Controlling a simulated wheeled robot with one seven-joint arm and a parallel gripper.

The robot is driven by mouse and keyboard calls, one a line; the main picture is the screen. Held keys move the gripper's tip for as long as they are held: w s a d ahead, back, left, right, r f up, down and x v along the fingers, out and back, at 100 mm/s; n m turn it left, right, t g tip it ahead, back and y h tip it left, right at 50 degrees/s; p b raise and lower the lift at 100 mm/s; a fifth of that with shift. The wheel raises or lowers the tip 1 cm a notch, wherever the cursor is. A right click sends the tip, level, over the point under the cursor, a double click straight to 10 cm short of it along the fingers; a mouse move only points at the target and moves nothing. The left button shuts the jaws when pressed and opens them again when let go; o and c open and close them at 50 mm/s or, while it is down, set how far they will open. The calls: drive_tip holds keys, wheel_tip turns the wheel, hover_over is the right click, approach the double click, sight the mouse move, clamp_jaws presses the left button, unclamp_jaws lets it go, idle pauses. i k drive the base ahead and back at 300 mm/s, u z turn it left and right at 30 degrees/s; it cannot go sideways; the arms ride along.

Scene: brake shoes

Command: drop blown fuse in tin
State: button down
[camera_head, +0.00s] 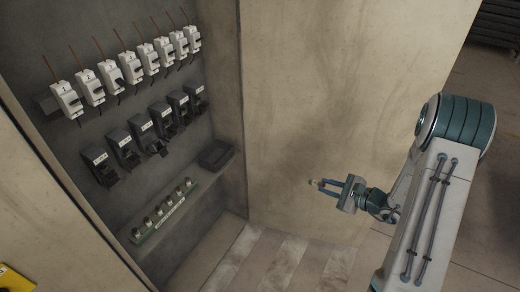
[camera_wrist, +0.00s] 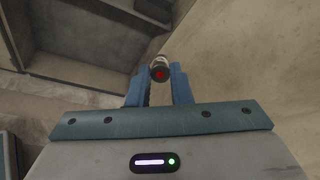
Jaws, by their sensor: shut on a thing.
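My gripper (camera_head: 322,187) is out in front of the beige wall, to the right of the cabinet recess. It is shut on a small cylindrical fuse (camera_head: 312,182). In the wrist view the fuse (camera_wrist: 160,69) sits between the two blue fingertips, with a red mark on its end facing me. A dark open tin (camera_head: 216,154) stands on the shelf at the right end of the recess, well to the left of my gripper. The inside of the tin is not clear from here.
A shelf rack with several upright fuses (camera_head: 164,212) is left of the tin. Above are a row of dark fuse holders (camera_head: 143,128) and a row of white breakers (camera_head: 132,68). The recess edge (camera_head: 243,100) stands between tin and gripper. A yellow object (camera_head: 14,278) is at bottom left.

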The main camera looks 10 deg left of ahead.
sight(217, 156)
drive_tip(key=z, duration=0.75)
drive_tip(key=k, duration=1.25)
drive_tip(key=u, duration=1.2)
drive_tip(key=i, duration=1.7)
drive_tip(key=u, duration=0.05)
